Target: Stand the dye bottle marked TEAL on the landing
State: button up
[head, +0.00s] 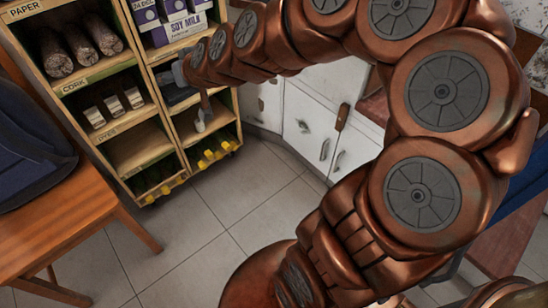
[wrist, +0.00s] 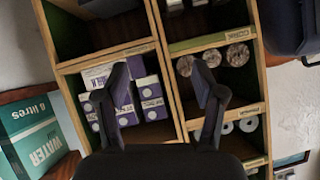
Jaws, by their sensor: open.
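No landing can be made out in either view. In the wrist view, my gripper (wrist: 160,95) is open and empty, its two dark fingers apart in front of white and purple cartons (wrist: 151,97). In the head view, my arm hides part of the rack's right column.
The wooden rack (head: 140,152) also holds cork rolls (head: 83,45), soy milk cartons (head: 180,30) and yellow-capped items (head: 208,158) low down. A wooden table (head: 65,220) stands at left, white cabinets (head: 310,118) behind my arm. Tiled floor between is clear.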

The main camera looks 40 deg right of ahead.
jog(key=s+a+f+n+g+y, duration=0.1)
jog(key=s+a+f+g, duration=0.25)
jog(key=s, duration=0.55)
jog(key=s+a+f+n+g, duration=0.1)
jog(key=s+a+f+g, duration=0.3)
jog(key=s, duration=0.5)
jog(key=s+d+f+g+h, duration=0.1)
jog(key=s+d+g, duration=0.2)
jog(key=s, duration=0.7)
jog(key=s+d+f+m+g+h, duration=0.1)
jog(key=s+d+g+h, duration=0.1)
jog(key=s, duration=0.8)
jog(key=d+g, duration=0.1)
jog(key=g, duration=0.1)
jog(key=shift+s+d+g, duration=0.2)
jog(key=shift+d+g, duration=0.05)
jog(key=shift+g, duration=0.1)
jog(key=shift+r, duration=0.15)
notch_tip(320, 180, up, 30)
jog(key=w+t+p, duration=0.1)
jog(key=p, duration=2.7)
jog(key=shift+t, duration=0.4)
